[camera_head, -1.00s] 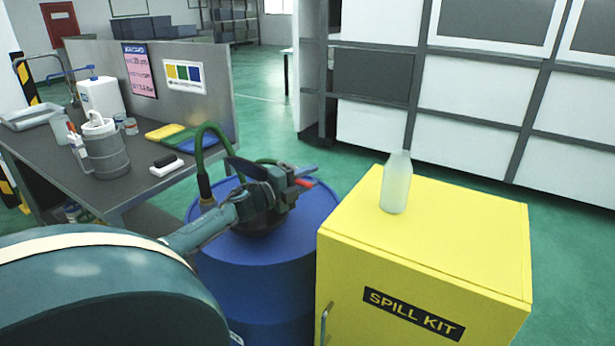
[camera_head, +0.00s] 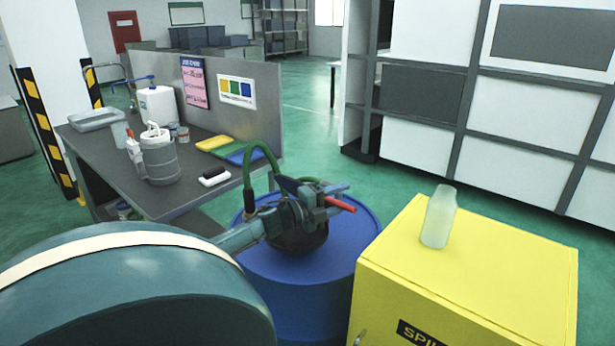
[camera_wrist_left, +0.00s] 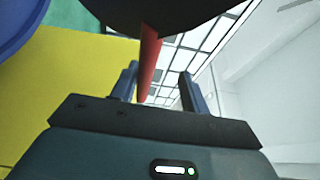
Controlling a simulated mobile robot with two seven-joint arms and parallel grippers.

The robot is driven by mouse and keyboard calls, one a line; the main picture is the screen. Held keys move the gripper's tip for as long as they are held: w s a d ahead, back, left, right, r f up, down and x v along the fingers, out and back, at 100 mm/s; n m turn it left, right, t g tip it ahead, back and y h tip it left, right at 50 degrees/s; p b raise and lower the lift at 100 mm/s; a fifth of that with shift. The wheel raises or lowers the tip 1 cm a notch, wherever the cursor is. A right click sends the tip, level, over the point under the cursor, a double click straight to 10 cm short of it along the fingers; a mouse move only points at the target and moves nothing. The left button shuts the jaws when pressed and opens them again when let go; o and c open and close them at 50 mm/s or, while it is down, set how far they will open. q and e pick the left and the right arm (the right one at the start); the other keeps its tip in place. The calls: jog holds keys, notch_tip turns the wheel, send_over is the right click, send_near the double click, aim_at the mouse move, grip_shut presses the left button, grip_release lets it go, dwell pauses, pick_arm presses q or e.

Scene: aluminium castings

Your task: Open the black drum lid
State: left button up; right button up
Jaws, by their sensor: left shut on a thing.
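The blue drum (camera_head: 350,240) stands in the lower middle of the head view, with a round black part (camera_head: 300,240) on its top, largely covered by my left gripper. My left gripper (camera_head: 338,197) is above it, its fingers pointing right. A red handle (camera_head: 343,205) shows at the fingers. In the left wrist view the red handle (camera_wrist_left: 149,62) passes between the two fingers (camera_wrist_left: 160,82) and meets a large dark round shape, likely the black lid (camera_wrist_left: 175,10). My gripper is shut on this handle. The lid's exact tilt is hard to tell. My right gripper is out of view.
A yellow spill kit cabinet (camera_head: 480,265) with a pale bottle (camera_head: 439,217) on top stands close right of the drum. A workbench (camera_head: 110,165) with containers stands at left. Green floor is open behind.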

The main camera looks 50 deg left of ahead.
pick_arm(q)
jog(key=s+a+r+p, duration=0.1)
jog(key=s+a+r, duration=0.1)
jog(key=s+r, duration=0.4)
jog(key=shift+s+r, duration=0.35)
jog(key=shift+s, duration=0.95)
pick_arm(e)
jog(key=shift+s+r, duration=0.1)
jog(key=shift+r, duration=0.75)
pick_arm(q)
jog(key=shift+a, duration=0.15)
jog(key=s+a+b, duration=0.1)
jog(key=s+a, duration=0.1)
jog(key=s, duration=1.1)
jog(key=shift+f, duration=0.3)
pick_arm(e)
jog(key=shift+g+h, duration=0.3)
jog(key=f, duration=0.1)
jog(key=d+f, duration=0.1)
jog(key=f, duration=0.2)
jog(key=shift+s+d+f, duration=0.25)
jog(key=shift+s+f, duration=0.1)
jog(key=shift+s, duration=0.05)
